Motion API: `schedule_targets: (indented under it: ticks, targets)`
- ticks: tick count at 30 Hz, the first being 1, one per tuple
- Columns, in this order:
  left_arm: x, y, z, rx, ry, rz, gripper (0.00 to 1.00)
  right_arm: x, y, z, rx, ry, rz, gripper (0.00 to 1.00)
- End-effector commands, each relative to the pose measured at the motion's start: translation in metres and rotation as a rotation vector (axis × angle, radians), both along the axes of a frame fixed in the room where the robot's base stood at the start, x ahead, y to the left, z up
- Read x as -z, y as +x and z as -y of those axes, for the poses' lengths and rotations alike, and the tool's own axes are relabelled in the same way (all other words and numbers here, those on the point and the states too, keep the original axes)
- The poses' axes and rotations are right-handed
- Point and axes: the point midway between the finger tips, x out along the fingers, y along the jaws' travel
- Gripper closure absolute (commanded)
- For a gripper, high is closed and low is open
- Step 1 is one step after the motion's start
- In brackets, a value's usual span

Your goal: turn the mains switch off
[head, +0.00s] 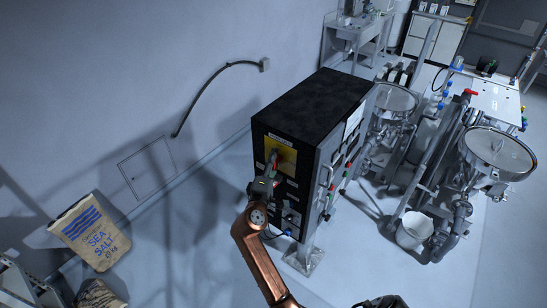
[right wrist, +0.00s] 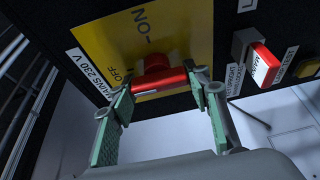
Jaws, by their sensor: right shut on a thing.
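The mains switch is a red handle on a yellow plate (head: 283,152), set in the upper front of a black cabinet (head: 317,110). In the right wrist view the red handle (right wrist: 160,85) lies as a bar across the picture, below the ON mark, its left end near the OFF mark. My right gripper (head: 268,180) is at the cabinet front. In the right wrist view its green-padded fingers (right wrist: 160,92) are at either end of the bar, shut on it. The fingertips partly hide the bar's ends. My left gripper is not in view.
A smaller red switch (right wrist: 264,65) sits beside the plate. More buttons line the cabinet's right face. Steel hoppers (head: 498,150) and pipework stand to the right. A sea salt sack (head: 90,232) is at the lower left.

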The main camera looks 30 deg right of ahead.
Motion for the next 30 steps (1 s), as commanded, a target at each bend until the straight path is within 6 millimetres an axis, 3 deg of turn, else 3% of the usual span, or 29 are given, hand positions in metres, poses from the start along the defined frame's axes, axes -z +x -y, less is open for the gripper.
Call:
schedule_targets:
  ticks: [15,16,23,30]
  targets:
    - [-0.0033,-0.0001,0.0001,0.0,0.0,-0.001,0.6,0.0005,0.0003,-0.0004,-0.001,-0.008,-0.017,0.8]
    - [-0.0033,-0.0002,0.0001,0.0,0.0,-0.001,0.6,0.0006,0.0003,-0.0004,-0.001,-0.008,-0.016,0.54]
    - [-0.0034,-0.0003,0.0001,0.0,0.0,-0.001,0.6,0.0004,0.0001,-0.0001,0.0,-0.007,-0.016,0.38]
    - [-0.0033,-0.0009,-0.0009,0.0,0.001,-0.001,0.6,0.0001,0.0,0.0,0.0,-0.006,-0.015,0.38]
